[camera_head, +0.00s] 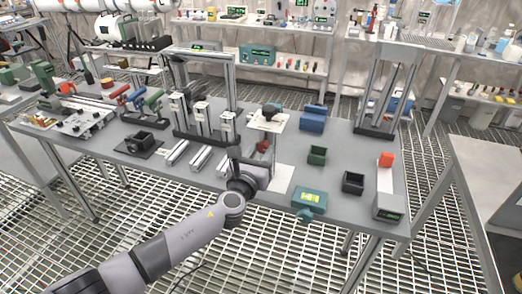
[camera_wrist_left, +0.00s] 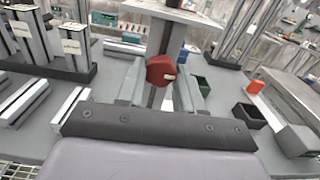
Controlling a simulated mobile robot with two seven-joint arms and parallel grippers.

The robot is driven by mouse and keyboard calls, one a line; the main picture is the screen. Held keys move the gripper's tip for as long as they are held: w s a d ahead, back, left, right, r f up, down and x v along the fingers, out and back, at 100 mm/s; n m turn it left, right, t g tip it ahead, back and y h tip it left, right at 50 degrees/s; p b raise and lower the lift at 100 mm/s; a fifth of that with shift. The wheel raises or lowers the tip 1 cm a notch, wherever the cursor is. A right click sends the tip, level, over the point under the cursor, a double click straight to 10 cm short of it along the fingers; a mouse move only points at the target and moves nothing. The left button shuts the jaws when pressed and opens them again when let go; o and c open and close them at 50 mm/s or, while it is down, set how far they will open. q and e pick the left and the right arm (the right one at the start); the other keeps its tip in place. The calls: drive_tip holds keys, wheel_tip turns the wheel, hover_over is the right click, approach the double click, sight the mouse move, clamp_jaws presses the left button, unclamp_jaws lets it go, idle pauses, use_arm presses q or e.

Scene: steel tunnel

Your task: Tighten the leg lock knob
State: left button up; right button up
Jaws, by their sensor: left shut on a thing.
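The red leg lock knob (camera_head: 263,146) sits low on the front of a grey upright post, under a small pale platform (camera_head: 269,121). In the left wrist view the red knob (camera_wrist_left: 160,70) lies between the two grey fingers, with the post (camera_wrist_left: 166,38) and platform (camera_wrist_left: 175,12) behind it. My left gripper (camera_head: 262,157) reaches it from the front edge of the table and is shut on the knob. The fingers also show in the left wrist view (camera_wrist_left: 160,80). The knob's sides are partly hidden by the fingers. My right gripper is not in view.
Green (camera_head: 317,155) and black (camera_head: 353,182) bins and a teal meter (camera_head: 309,198) stand to the right on the grey table (camera_head: 335,135). Metal profile posts (camera_head: 202,120) stand close on the left.

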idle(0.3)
use_arm(q)
drive_tip(key=o, duration=1)
drive_tip(key=shift+o, duration=0.2)
drive_tip(key=p+v, duration=0.1)
drive_tip(key=v, duration=0.6)
